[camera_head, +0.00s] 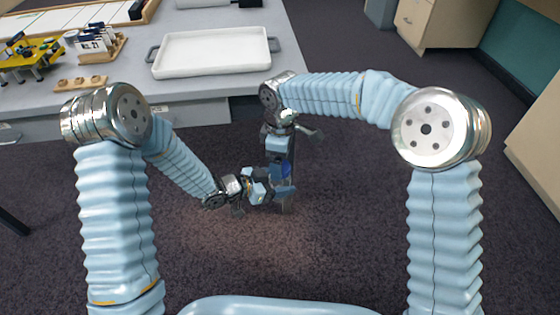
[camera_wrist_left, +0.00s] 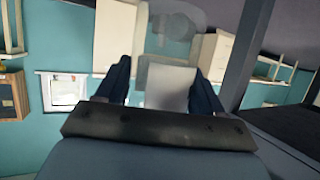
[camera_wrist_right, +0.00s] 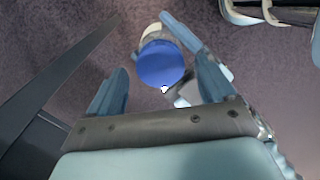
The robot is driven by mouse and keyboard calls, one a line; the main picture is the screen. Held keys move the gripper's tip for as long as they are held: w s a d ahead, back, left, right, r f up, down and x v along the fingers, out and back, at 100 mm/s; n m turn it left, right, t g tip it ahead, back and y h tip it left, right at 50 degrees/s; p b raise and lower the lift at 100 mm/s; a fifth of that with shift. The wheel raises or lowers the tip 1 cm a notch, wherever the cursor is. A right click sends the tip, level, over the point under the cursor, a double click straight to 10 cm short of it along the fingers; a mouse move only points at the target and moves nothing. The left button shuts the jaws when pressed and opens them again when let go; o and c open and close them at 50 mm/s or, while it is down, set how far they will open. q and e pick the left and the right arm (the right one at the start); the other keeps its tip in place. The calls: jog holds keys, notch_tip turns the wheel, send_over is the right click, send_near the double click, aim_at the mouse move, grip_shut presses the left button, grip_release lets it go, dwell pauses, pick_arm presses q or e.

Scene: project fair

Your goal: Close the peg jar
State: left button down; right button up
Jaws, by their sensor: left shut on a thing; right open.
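The peg jar (camera_wrist_right: 150,34) shows in the right wrist view as a pale body mostly hidden under a round, deep blue lid (camera_wrist_right: 168,66). I cannot tell whether the lid is seated or just resting. My left gripper (camera_head: 282,191) reaches in from the left, low over the floor, and is shut on the jar. In the left wrist view a pale, see-through body (camera_wrist_left: 167,84) stands between its fingers. My right gripper (camera_head: 284,164) points down from above. Its open fingers lie on either side of the blue lid, apart from it in the right wrist view.
A grey table (camera_head: 215,25) stands at the back left. It holds a white tray (camera_head: 212,53), a yellow model (camera_head: 30,55), a number card stand (camera_head: 97,45) and a small wooden strip (camera_head: 80,83). Cabinets (camera_head: 440,20) stand at the right. The carpet around the grippers is clear.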

jog(key=shift+r, duration=1.7)
jog(key=shift+c, duration=0.3)
jog(key=n, duration=0.4)
jog(key=shift+s+a+r, duration=0.15)
jog(key=shift+a+r, duration=0.05)
jog(key=shift+r, duration=0.05)
jog(key=n, duration=0.2)
jog(key=shift+r+n, duration=0.3)
jog(key=shift+n, duration=0.1)
jog(key=shift+r+n, duration=0.4)
jog(key=shift+n, duration=0.8)
jog(key=n, duration=0.1)
jog(key=r+n, duration=0.1)
jog(key=n, duration=0.1)
jog(key=shift+w+d+r+n, duration=0.2)
jog(key=shift+d+r+n, duration=0.1)
jog(key=shift+n, duration=0.1)
jog(key=shift+a+f, duration=0.1)
jog(key=shift+f, duration=3.9)
